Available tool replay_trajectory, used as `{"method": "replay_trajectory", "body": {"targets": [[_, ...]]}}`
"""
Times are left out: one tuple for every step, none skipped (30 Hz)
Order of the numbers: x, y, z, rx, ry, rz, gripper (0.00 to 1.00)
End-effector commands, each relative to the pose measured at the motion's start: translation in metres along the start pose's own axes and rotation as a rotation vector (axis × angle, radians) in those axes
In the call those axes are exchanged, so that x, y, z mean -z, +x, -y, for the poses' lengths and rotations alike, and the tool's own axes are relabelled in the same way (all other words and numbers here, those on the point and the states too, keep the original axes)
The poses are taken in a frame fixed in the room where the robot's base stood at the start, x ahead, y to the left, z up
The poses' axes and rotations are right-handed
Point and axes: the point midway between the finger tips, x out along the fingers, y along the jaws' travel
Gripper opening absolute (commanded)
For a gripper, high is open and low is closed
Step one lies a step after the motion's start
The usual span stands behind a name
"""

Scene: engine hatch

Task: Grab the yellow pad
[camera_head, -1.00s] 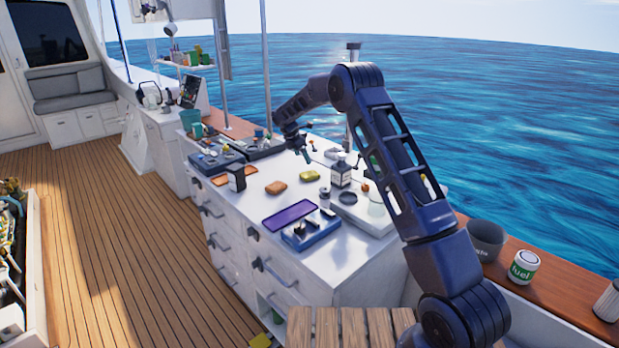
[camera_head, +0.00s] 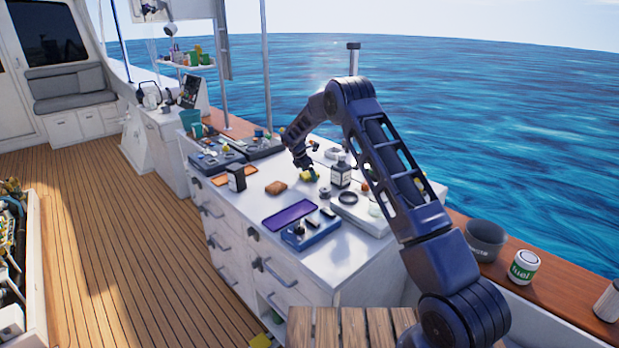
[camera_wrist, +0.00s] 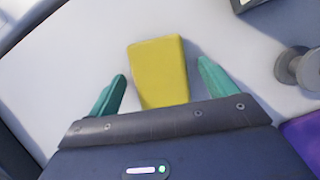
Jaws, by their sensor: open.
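The yellow pad (camera_wrist: 158,72) lies on the white counter top, between the two teal fingers of my gripper (camera_wrist: 160,88) in the wrist view. The fingers are open, one on each side of the pad, with a gap on both sides. The near end of the pad is hidden behind the gripper body. In the head view my gripper (camera_head: 308,170) is low over the counter, and the pad (camera_head: 307,177) is partly covered by it. I cannot tell exactly how high the fingertips are above the counter.
A dark bottle (camera_head: 341,173) stands close on the right. A purple tray (camera_head: 290,215) and a blue tray with parts (camera_head: 311,229) lie nearer the front. A small grey spool-shaped object (camera_wrist: 298,68) is right of the gripper.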

Motion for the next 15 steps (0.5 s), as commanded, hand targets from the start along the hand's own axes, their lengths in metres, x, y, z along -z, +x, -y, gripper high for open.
{"method": "replay_trajectory", "body": {"targets": [[-0.0001,-0.0001,-0.0001,-0.001,0.000,0.000,0.85],[-0.0002,-0.0002,-0.0001,-0.001,0.000,0.000,0.85],[-0.0002,-0.0003,-0.0001,0.000,0.000,0.000,0.85],[-0.0001,-0.0003,-0.0001,0.000,0.000,0.000,0.85],[-0.0001,-0.0003,-0.0001,0.000,0.000,0.000,0.83],[-0.0002,-0.0003,-0.0001,0.000,0.000,0.000,0.75],[-0.0002,-0.0003,-0.0001,0.000,0.000,0.000,0.69],[-0.0002,-0.0004,-0.0001,0.000,0.000,0.000,0.63],[-0.0002,-0.0004,-0.0001,0.000,0.000,0.000,0.55],[-0.0002,-0.0004,-0.0001,0.000,0.000,0.000,0.49],[-0.0002,-0.0004,-0.0001,0.000,0.000,0.000,0.43],[-0.0002,-0.0004,-0.0001,0.000,0.000,0.000,0.36],[-0.0002,-0.0004,-0.0001,0.000,0.000,0.000,0.36],[-0.0002,-0.0005,-0.0001,0.000,0.000,0.000,0.36],[-0.0002,-0.0005,-0.0001,0.000,0.000,0.000,0.36]]}}
